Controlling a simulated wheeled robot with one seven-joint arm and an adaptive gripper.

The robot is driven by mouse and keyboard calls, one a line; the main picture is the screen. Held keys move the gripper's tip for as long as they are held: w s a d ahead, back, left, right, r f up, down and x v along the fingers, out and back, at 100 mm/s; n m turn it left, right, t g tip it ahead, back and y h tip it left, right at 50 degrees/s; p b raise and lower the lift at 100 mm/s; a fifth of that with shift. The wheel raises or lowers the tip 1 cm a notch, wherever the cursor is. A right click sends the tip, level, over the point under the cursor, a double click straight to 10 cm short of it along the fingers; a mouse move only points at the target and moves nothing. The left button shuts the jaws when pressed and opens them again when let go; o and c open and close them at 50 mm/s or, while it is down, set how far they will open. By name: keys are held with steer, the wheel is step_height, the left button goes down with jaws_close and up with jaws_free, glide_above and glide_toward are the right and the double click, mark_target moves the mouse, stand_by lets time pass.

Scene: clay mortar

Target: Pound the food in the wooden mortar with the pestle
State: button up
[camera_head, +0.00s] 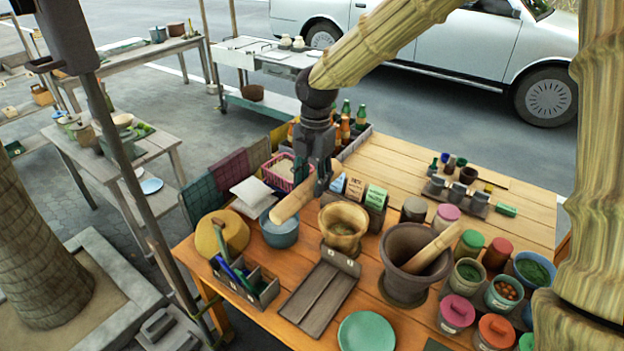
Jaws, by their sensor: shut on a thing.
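My gripper (321,180) points down over the wooden table and is shut on a pale wooden pestle (290,205). The pestle is tilted, its lower end toward the left, above the blue pot. The wooden mortar (345,240), a tan bowl, stands just right of and below the gripper. Its inside is partly visible, but I cannot tell what food lies in it. A larger dark clay mortar (404,286) stands to its right, with a second wooden pestle (434,247) leaning in it.
A blue pot (279,236), a yellow round thing (222,235) and a utensil box (246,285) stand on the left. A grey tray (318,299) and green plate (366,332) lie in front. Several jars crowd the right. Cartons (376,197) stand behind the wooden mortar.

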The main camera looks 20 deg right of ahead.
steer(key=shift+w+d+g+y, duration=0.15)
steer(key=shift+g+y, duration=0.25)
steer(key=shift+y, duration=0.2)
steer(key=shift+g+y, duration=0.9)
steer(key=shift+y, duration=0.3)
steer(key=g+y, duration=0.3)
steer(key=shift+f+y+b, duration=0.15)
steer(key=shift+y+b, duration=0.15)
steer(key=shift+y, duration=0.1)
steer(key=g+y+b, duration=0.2)
steer(key=b, duration=0.1)
steer(key=g+y+b, duration=0.1)
steer(key=shift+f+y, duration=0.25)
steer(key=shift+y, duration=0.15)
steer(key=g+y+b, duration=0.1)
steer(key=b, duration=0.2)
steer(key=shift+g+y, duration=0.3)
steer(key=shift+y, duration=0.1)
steer(key=shift+r+g+y+b, duration=0.3)
steer(key=shift+r+b, duration=0.1)
steer(key=shift+r, duration=0.05)
